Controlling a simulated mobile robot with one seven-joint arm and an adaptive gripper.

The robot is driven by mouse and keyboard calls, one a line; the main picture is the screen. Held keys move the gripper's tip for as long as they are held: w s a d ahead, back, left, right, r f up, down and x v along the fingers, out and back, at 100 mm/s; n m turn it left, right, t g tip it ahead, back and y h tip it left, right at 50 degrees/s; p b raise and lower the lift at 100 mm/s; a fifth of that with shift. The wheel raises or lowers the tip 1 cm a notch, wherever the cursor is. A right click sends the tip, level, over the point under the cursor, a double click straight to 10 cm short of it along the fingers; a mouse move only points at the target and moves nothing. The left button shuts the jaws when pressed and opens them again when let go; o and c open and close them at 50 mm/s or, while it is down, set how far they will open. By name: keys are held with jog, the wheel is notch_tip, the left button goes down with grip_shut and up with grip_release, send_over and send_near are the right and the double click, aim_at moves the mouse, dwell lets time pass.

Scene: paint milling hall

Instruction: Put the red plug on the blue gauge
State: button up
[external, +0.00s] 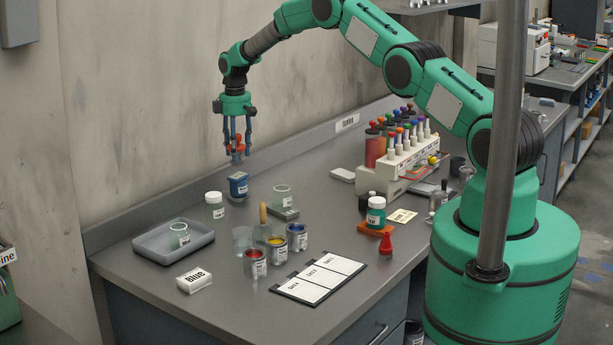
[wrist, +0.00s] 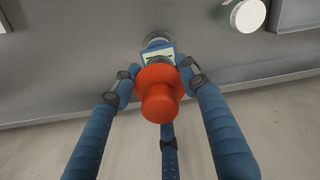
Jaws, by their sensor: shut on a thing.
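My gripper (external: 236,156) is shut on the red plug (external: 238,143) and points down over the bench. In the wrist view the rounded red plug (wrist: 160,92) sits between my blue fingers (wrist: 162,78). The blue gauge (external: 238,186) stands on the bench almost directly below my gripper, with a small gap between them in the external view. In the wrist view the blue gauge (wrist: 158,48) shows just beyond the plug, with a pale label and grey round part. The plug hides part of it, and I cannot tell how well they line up.
A grey tray (external: 150,245), paint tins (external: 255,264) and a card board (external: 318,279) lie nearer the front. The wall runs close behind. A red cone-shaped piece (external: 387,245) stands at right.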

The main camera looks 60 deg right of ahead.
jog(key=shift+f, duration=0.1)
jog(key=shift+f+p, duration=0.3)
jog(key=shift+f, duration=1.4)
jog(key=shift+f, duration=0.1)
jog(key=o, duration=1.2)
jog(key=shift+o, duration=0.2)
jog(key=shift+r+b, duration=0.6)
jog(key=shift+r, duration=5.5)
